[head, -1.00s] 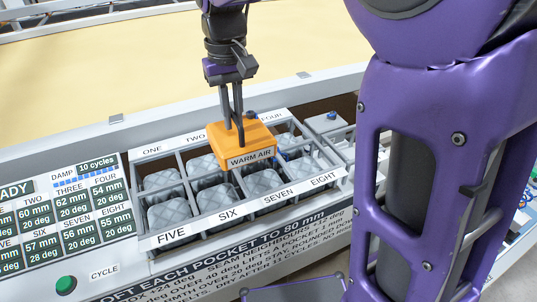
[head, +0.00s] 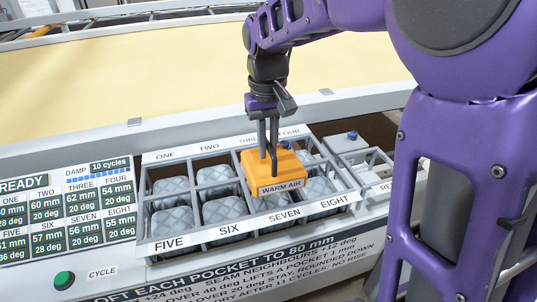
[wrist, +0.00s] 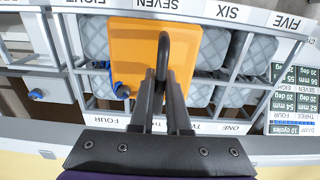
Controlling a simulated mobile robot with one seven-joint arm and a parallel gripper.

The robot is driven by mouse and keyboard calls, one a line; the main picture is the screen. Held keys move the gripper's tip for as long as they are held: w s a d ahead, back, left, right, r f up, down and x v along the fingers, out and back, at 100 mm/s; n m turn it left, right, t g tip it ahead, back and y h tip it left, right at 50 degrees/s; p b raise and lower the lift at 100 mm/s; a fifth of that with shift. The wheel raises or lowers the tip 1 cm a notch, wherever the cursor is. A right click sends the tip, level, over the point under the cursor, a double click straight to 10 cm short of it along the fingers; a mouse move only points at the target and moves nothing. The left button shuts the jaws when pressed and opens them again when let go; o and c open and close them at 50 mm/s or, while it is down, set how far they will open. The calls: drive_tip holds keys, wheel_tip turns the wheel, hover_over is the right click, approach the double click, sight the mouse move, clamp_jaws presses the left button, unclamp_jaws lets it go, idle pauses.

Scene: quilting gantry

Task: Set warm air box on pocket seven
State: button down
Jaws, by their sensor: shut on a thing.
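The orange warm air box (head: 262,168) hangs by its dark loop handle from my gripper (head: 269,152), which is shut on that handle. The box looks level and sits over the column of pockets three and seven, above the SEVEN label (head: 285,212). It hides most of pocket seven (head: 268,203), whose grey quilted front shows below it.
Grey quilted pockets six (head: 223,209) and eight (head: 318,188) flank it, divided by raised grey bars. A grey block with a blue knob (head: 347,142) stands to the right. The display panel (head: 68,215) reads READY, with a green CYCLE button (head: 64,281) below.

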sight(268, 162)
wheel_tip(268, 162, down, 4)
drive_tip(key=shift+f+b, duration=0.15)
drive_tip(key=shift+b, duration=0.15)
drive_tip(key=c, duration=1.3)
unclamp_jaws()
drive_tip(key=shift+f, duration=0.15)
drive_tip(key=shift+c, duration=0.2)
drive_tip(key=o, duration=0.4)
drive_tip(key=shift+o, duration=0.2)
wheel_tip(268, 162, up, 12)
drive_tip(key=shift+r+p, duration=0.2)
drive_tip(key=shift+p, duration=0.8)
